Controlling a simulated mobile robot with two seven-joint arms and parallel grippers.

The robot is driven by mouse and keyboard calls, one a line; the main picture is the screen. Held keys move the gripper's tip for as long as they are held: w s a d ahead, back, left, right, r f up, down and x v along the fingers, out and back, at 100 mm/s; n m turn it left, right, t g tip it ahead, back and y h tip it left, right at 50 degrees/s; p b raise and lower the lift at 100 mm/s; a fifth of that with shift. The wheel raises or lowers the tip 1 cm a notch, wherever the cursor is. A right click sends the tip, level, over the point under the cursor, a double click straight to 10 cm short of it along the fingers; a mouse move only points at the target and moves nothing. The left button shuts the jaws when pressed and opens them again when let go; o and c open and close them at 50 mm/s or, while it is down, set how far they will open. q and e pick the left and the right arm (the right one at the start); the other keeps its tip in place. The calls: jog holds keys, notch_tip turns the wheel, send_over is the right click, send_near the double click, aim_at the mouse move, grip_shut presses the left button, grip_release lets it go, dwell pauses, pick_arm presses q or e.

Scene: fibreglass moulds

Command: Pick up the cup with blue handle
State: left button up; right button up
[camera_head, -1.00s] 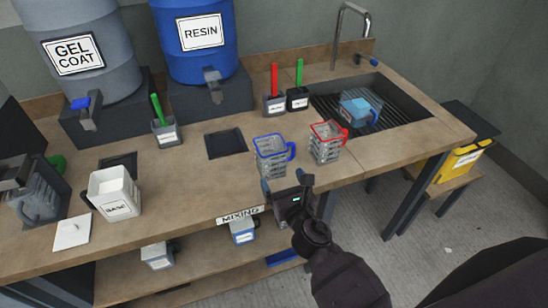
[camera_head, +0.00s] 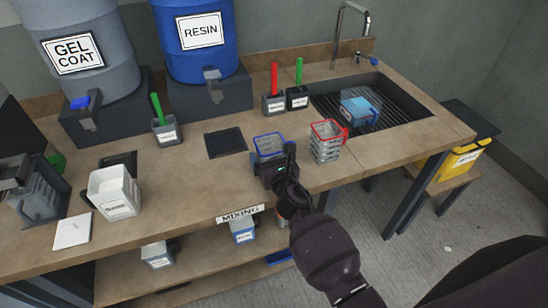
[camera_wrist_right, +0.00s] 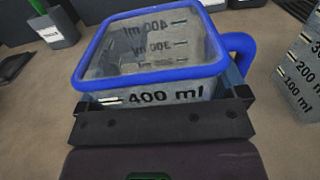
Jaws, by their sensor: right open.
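The cup with blue handle (camera_head: 268,146) is a clear measuring cup with a blue rim, standing on the workbench near its front edge. In the right wrist view the cup (camera_wrist_right: 150,72) fills the middle, with a 400 ml mark facing me and its blue handle at the right. My right gripper (camera_head: 274,166) is at the near side of the cup, open, with its fingers at either side of the cup's body. In the head view the gripper hides the cup's lower part and handle. My left gripper is not in view.
A cup with red rim (camera_head: 326,142) stands close to the right. The sink (camera_head: 400,112) holds a blue container (camera_head: 358,112). A white container (camera_head: 115,194) stands at the left. Brush holders (camera_head: 274,103) stand behind. The bench between the white container and blue cup is mostly clear.

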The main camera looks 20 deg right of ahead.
jog(key=c, duration=0.7)
